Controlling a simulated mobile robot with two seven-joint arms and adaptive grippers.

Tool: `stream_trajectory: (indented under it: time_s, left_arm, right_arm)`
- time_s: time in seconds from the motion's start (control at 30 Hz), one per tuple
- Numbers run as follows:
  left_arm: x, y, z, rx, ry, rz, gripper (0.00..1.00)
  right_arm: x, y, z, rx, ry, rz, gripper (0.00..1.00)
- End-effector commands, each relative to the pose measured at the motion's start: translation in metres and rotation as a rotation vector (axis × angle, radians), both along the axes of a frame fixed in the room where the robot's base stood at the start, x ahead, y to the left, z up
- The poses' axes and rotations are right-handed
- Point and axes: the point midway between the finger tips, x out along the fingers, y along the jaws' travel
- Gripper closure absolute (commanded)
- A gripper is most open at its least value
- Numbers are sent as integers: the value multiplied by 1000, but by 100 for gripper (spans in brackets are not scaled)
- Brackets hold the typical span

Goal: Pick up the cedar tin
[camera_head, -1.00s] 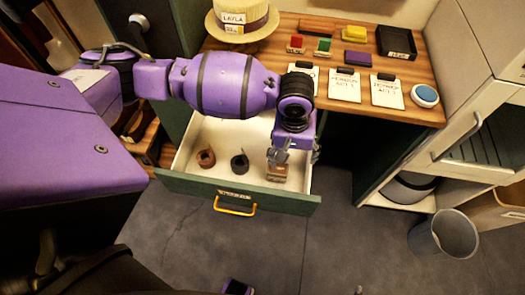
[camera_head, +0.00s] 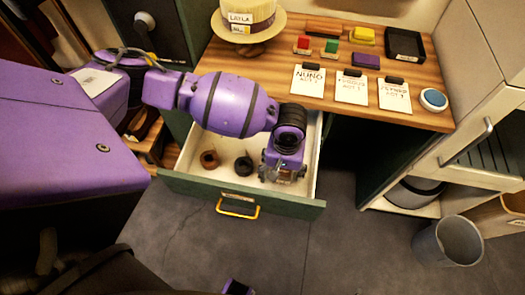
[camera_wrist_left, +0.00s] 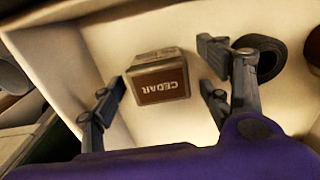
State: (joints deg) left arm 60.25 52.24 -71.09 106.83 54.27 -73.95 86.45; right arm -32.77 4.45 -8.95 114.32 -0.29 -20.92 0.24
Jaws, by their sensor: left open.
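The cedar tin (camera_wrist_left: 160,82), a small brown and tan box labelled CEDAR, lies in the open drawer in the left wrist view. In the head view my gripper hides it. My left gripper (camera_wrist_left: 163,88) is open, with its fingers on either side of the tin and a gap showing on both sides. In the head view the left gripper (camera_head: 283,176) is down at the right end of the drawer (camera_head: 185,187).
A brown roll (camera_head: 210,159) and a black roll (camera_head: 243,166) lie in the drawer left of the gripper. The black roll (camera_wrist_left: 262,58) is close to the right finger. The tabletop (camera_head: 300,60) above holds a hat, cards and colored blocks. A bin (camera_head: 447,243) stands at right.

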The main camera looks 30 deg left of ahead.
Motion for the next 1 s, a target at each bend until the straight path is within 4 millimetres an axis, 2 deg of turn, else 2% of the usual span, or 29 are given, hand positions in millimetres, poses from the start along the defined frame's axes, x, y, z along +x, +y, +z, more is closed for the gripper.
stream_trajectory:
  time_s: [0.07, 0.43, 0.73, 0.87, 1.0]
  left_arm:
    - [2, -1, 2, -1, -4, -1, 31]
    - [2, -1, 3, -2, -5, -1, 80]
    - [3, -1, 9, -3, -6, -1, 80]
    - [3, -2, 29, -4, -8, -2, 80]
    - [4, -1, 60, -4, -9, -2, 80]
  right_arm:
    - [0, 0, 0, 0, -1, 0, 100]
    - [0, 0, 1, 1, -1, -1, 100]
    - [1, 0, 2, 1, -3, -1, 100]
    - [5, 0, 7, 2, -11, -1, 100]
    - [8, 0, 12, 2, -20, -3, 100]
